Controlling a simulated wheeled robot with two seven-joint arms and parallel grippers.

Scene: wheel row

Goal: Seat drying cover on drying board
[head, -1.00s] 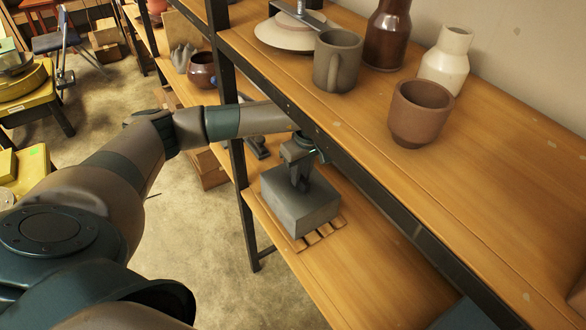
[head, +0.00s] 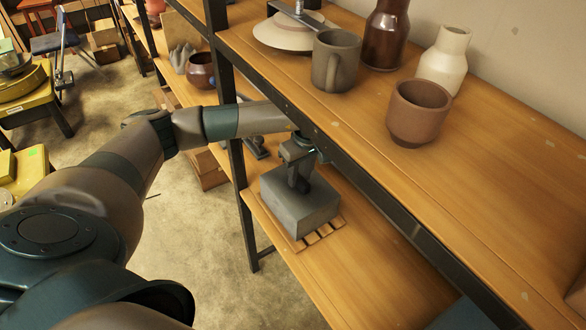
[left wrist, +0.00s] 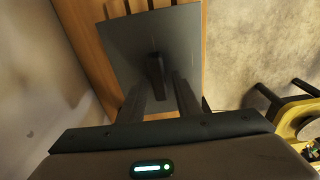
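The drying cover (head: 302,211) is a grey box with a dark upright handle (left wrist: 155,70) on top. It sits on the slatted wooden drying board (head: 327,232) on the lower shelf, looking level. My left gripper (head: 299,178) is above the cover at the handle. In the left wrist view its two fingers (left wrist: 161,88) stand on either side of the handle with a visible gap, so it looks open. My right gripper is not in view.
The upper shelf (head: 480,190) overhangs close beside my left wrist, and a dark post (head: 238,170) stands left of the cover. A mug (head: 336,60), a brown cup (head: 417,112) and vases stand on the upper shelf.

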